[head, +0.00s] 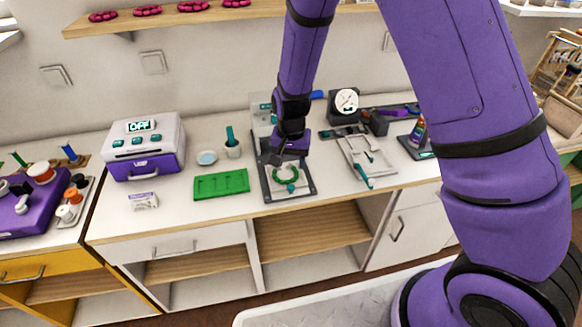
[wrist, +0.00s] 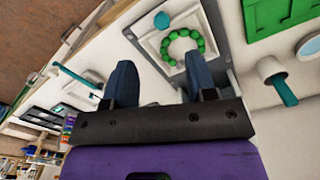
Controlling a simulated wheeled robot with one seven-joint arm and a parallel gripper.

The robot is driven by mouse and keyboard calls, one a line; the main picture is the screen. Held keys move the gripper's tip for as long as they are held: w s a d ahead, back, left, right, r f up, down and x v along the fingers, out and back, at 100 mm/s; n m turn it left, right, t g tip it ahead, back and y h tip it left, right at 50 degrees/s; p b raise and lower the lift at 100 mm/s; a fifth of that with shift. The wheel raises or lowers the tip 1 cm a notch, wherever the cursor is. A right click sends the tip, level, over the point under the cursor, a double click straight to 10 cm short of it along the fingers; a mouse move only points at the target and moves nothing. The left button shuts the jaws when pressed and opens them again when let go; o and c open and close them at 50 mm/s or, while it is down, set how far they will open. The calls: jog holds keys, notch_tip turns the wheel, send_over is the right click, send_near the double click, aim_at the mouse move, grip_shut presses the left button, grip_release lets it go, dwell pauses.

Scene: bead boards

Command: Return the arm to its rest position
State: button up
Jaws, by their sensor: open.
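My purple arm reaches down over the counter in the head view. My gripper (head: 284,150) is above the back part of a grey-framed board (head: 266,187). In the wrist view my gripper (wrist: 160,82) shows two dark blue fingers spread apart with nothing between them. A ring of green beads (wrist: 183,47) lies on the white tray of the board beyond the fingertips, apart from them. The ring also shows in the head view (head: 286,174), just below and in front of my gripper. A teal piece (wrist: 162,20) sits beside the ring.
A green bead board (head: 221,184) lies left of the grey-framed board. A white cup (head: 233,150) with a teal tool and a small dish (head: 207,157) stand behind it. A purple-and-white machine (head: 144,147) is farther left. A white tray (head: 384,170) and a dial device (head: 346,104) are at right.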

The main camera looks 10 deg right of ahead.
jog(key=shift+r, duration=0.1)
dwell(0.4)
jog(key=s+d+r+n+t, duration=0.1)
jog(key=s+d+r, duration=0.15)
jog(key=r, duration=0.55)
jog(key=s+d+r+y, duration=0.1)
jog(key=s+d+r, duration=0.15)
jog(key=r, duration=0.45)
jog(key=s+d+r+n+t, duration=0.1)
jog(key=s+d+r, duration=0.15)
jog(key=r, duration=0.55)
jog(key=s+d+r+n+t, duration=0.1)
jog(key=s+d+r, duration=0.2)
jog(key=s, duration=0.3)
jog(key=s+d+r+t, duration=0.1)
jog(key=s+d+r, duration=0.2)
jog(key=s+r, duration=0.2)
jog(key=s+d+r+n+t+h, duration=0.1)
jog(key=s+d+r, duration=0.2)
jog(key=s, duration=0.5)
jog(key=shift+r+n, duration=0.3)
jog(key=shift+r, duration=0.1)
jog(key=shift+w, duration=0.1)
jog(key=shift+d, duration=0.1)
